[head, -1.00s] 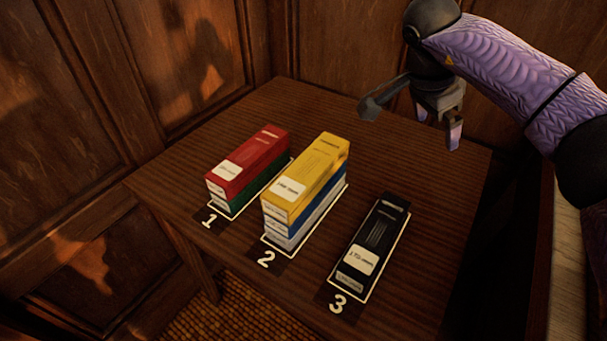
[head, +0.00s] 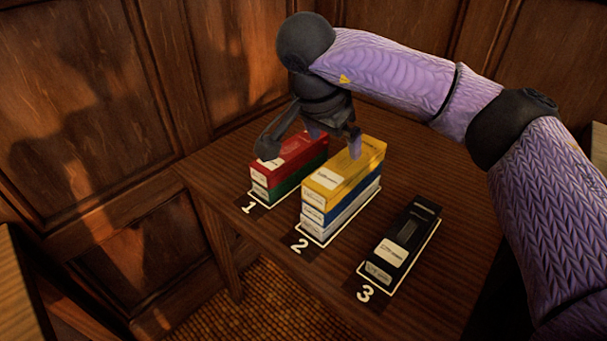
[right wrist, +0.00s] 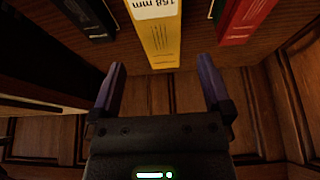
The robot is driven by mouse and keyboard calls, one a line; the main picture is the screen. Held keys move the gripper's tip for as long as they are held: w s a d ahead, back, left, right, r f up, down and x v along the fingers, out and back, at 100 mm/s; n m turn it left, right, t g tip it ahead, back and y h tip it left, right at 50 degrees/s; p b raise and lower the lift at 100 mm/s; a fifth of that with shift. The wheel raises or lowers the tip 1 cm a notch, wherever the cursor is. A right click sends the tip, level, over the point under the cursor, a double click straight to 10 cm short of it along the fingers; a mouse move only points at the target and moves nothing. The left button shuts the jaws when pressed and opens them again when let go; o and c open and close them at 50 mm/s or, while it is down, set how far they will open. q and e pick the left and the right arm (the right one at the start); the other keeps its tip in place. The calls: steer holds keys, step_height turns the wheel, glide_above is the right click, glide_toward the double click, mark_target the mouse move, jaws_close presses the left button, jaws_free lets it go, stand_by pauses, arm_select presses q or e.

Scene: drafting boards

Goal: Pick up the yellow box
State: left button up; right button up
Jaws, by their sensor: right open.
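The yellow box (head: 345,172) lies flat on top of the stack at mark 2, over a blue box (head: 352,206) and a white box (head: 340,220). It has a pale label on its near end. My right gripper (head: 334,140) is open and empty above the far part of the stacks, one finger overlapping the yellow box in the picture; I cannot tell the exact gap. In the right wrist view the yellow box (right wrist: 158,42) shows beyond and between the open fingertips (right wrist: 161,66). My left gripper is not in view.
At mark 1 a red box (head: 300,155) lies on a green box (head: 300,179). A black box (head: 405,242) lies alone at mark 3. The wooden table (head: 460,200) is bare right of the stacks. Panelled walls (head: 90,90) stand close behind and at left.

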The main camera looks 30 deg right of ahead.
mark_target(347, 162)
steer(key=b+x, duration=0.3)
steer(key=x, duration=0.2)
steer(key=d+b+x, duration=0.1)
steer(key=b+x, duration=0.2)
steer(key=x, duration=0.2)
steer(key=shift+w+d, duration=0.1)
steer(key=shift+r, duration=0.25)
steer(key=shift+c, duration=0.5)
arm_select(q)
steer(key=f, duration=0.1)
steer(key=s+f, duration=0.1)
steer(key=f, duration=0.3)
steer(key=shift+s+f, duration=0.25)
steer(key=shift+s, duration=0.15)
arm_select(e)
steer(key=c, duration=1.2)
